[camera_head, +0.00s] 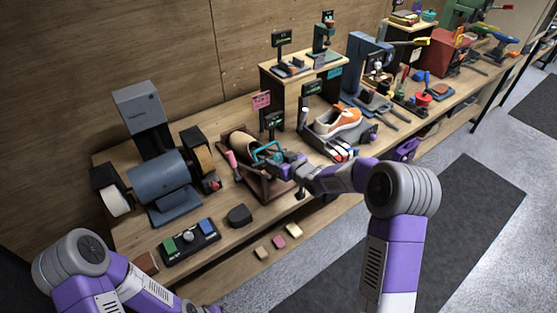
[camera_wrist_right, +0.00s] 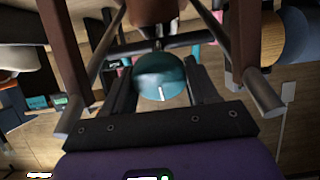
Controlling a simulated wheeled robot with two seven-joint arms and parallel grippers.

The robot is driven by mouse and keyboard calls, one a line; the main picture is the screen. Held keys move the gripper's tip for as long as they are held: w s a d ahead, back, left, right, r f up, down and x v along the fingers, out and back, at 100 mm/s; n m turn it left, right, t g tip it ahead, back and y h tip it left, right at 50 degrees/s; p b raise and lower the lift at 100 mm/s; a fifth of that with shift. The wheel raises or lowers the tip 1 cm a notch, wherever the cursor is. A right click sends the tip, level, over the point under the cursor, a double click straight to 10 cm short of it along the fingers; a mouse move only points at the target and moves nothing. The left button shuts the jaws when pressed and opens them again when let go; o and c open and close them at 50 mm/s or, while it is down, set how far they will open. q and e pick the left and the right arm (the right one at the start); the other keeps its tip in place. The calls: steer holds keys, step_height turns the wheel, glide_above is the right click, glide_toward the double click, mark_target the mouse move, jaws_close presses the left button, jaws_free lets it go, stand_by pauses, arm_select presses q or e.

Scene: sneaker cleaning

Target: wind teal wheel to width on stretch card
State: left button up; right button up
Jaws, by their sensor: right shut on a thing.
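The teal wheel (camera_head: 266,151) is on the near side of a brown wooden stretcher frame (camera_head: 262,186), which holds a tan shoe form (camera_head: 243,146). My right gripper (camera_head: 279,160) is shut on the wheel. In the right wrist view the teal wheel (camera_wrist_right: 160,72), with a white mark on its rim, sits between the two dark fingers of my right gripper (camera_wrist_right: 162,88). A small dark card with green writing (camera_head: 273,120) stands behind the stretcher; I cannot read its width.
A blue-grey grinder (camera_head: 160,180) stands left of the stretcher. An orange and white sneaker (camera_head: 338,121) sits to the right, with brushes in front. A block tray (camera_head: 190,242) and a dark block (camera_head: 239,215) lie near the front edge. A shelf (camera_head: 300,75) stands behind.

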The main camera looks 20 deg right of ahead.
steer(key=m+h+b, duration=0.1)
steer(key=m+b, duration=0.2)
steer(key=m, duration=0.4)
steer(key=shift+d+f, duration=0.1)
steer(key=m+b, duration=0.1)
steer(key=m, duration=0.2)
steer(key=shift+h, duration=0.4)
steer(key=m+b, duration=0.1)
steer(key=m, duration=0.4)
steer(key=shift+m+g+h, duration=0.3)
steer(key=shift+m+g, duration=0.1)
steer(key=m, duration=0.2)
steer(key=shift+d+m+p, duration=0.1)
steer(key=shift+m+p, duration=0.3)
steer(key=m+g+p, duration=0.1)
steer(key=m+p, duration=0.1)
steer(key=m, duration=0.4)
steer(key=shift+s+f, duration=0.1)
steer(key=shift+f, duration=0.05)
